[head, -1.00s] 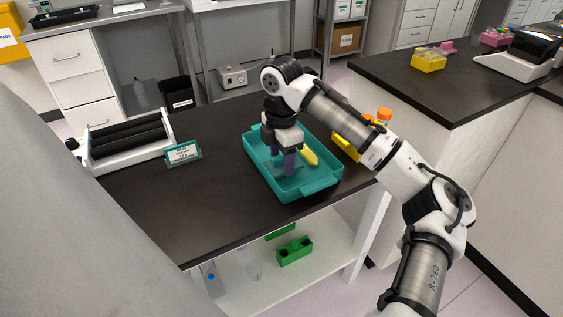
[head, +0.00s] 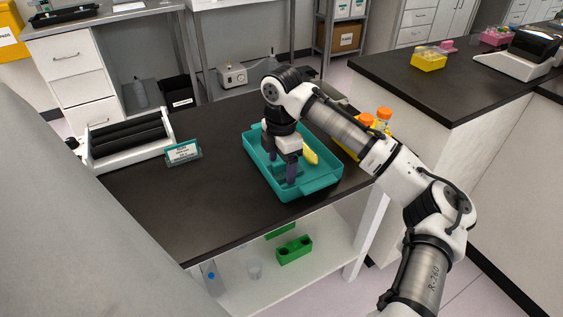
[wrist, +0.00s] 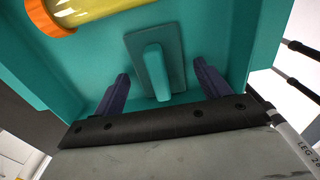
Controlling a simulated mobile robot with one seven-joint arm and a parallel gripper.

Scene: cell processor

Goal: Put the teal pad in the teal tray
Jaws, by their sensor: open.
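The teal tray (head: 318,185) sits on the dark bench in the head view; its floor and walls also fill much of the wrist view (wrist: 215,30). The teal pad (wrist: 172,48), a flat plate with a raised grip bar, lies on the tray floor in the wrist view. In the head view the pad is mostly hidden by my gripper. My gripper (head: 281,168) is down inside the tray. In the wrist view my gripper (wrist: 160,88) is open, its two dark fingers on either side of the pad's grip bar and apart from it.
A yellow tube with an orange cap (wrist: 85,10) lies in the tray near the pad; its yellow body (head: 310,156) shows in the head view. A yellow rack with orange-capped bottles (head: 383,114) stands behind the tray. A label stand (head: 183,152) and white rack (head: 128,142) are left.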

